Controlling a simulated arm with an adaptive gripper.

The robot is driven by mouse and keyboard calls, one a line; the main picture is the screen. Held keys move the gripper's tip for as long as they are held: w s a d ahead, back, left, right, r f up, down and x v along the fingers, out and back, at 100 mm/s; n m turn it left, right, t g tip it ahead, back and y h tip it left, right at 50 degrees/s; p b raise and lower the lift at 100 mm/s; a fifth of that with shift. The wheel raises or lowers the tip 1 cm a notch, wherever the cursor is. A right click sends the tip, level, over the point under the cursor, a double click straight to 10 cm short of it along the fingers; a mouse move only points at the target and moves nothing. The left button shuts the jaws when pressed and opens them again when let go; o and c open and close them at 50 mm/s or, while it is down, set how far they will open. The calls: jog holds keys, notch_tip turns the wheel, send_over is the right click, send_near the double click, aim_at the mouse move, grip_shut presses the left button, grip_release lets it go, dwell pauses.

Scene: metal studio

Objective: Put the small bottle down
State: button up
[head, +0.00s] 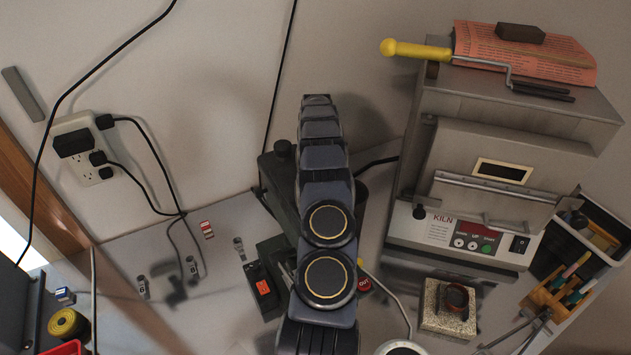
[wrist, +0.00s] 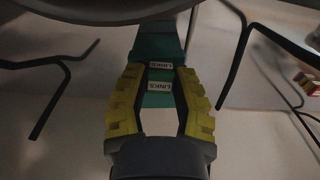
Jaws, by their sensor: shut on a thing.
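In the wrist view my gripper (wrist: 160,72) has its two yellow-green fingers closed in on a small green piece with a white "LINKS" label (wrist: 159,87). This piece seems to be the small bottle, but its full shape is hidden by the fingers. A wider green part with a second "LINKS" label (wrist: 161,65) shows just beyond the fingertips. Whether the two are one thing, I cannot tell. In the head view my arm hides the gripper and whatever it holds.
Several small grey pieces (head: 192,267) and a red-and-white piece (head: 207,229) are spread on the grey table (head: 130,250) at left. The kiln (head: 460,215) and a stone block (head: 435,318) stand right.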

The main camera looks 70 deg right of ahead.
jog(key=shift+f, duration=0.15)
jog(key=o, duration=0.7)
